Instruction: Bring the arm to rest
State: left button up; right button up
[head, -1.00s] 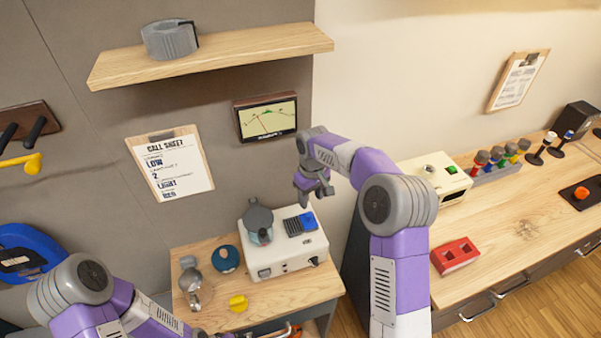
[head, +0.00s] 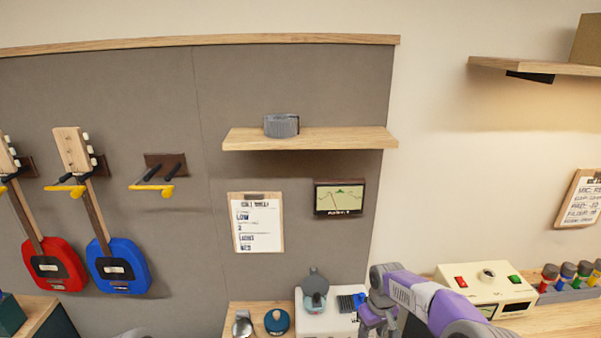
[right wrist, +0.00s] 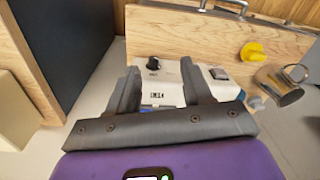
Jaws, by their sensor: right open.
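My right arm (head: 427,298) shows at the bottom of the head view, its purple and white links reaching up from the lower edge. Its gripper (head: 372,322) points down beside the blue switches of the white machine (head: 312,324); the fingertips are cut off or hard to see there. In the right wrist view the right gripper (right wrist: 160,80) has its two dark fingers apart with nothing between them, and the white machine (right wrist: 172,72) lies beyond. My left gripper is out of view; only a grey bit of my left arm shows at the bottom edge.
A wooden shelf (head: 345,138) with a grey roll (head: 281,126) is on the wall above. A cream box (head: 484,284) with buttons stands right of my arm. The wrist view shows a yellow piece (right wrist: 252,52) and a metal cup (right wrist: 279,85).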

jog(key=s+a+f+m+y+b, duration=0.1)
jog(key=s+a+f, duration=0.1)
jog(key=s+f, duration=0.35)
jog(key=s+a+f+m+y+b, duration=0.1)
jog(key=s+a+f, duration=0.15)
jog(key=f, duration=0.55)
jog(key=s+a+f+m+y+b, duration=0.1)
jog(key=s+a+f, duration=0.2)
jog(key=f, duration=0.4)
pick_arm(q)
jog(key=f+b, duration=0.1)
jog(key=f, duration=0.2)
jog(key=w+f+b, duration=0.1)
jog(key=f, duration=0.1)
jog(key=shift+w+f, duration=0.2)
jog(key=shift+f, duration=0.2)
pick_arm(e)
jog(key=s+a+f+m, duration=0.2)
jog(key=s+f, duration=0.5)
jog(key=s, duration=0.8)
jog(key=shift+a+f+m+y, duration=0.2)
jog(key=shift+m+y, duration=0.1)
jog(key=shift+m, duration=0.6)
jog(key=shift+s, duration=0.1)
jog(key=shift+c, duration=0.7)
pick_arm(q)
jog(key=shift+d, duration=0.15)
pick_arm(e)
jog(key=shift+d, duration=0.2)
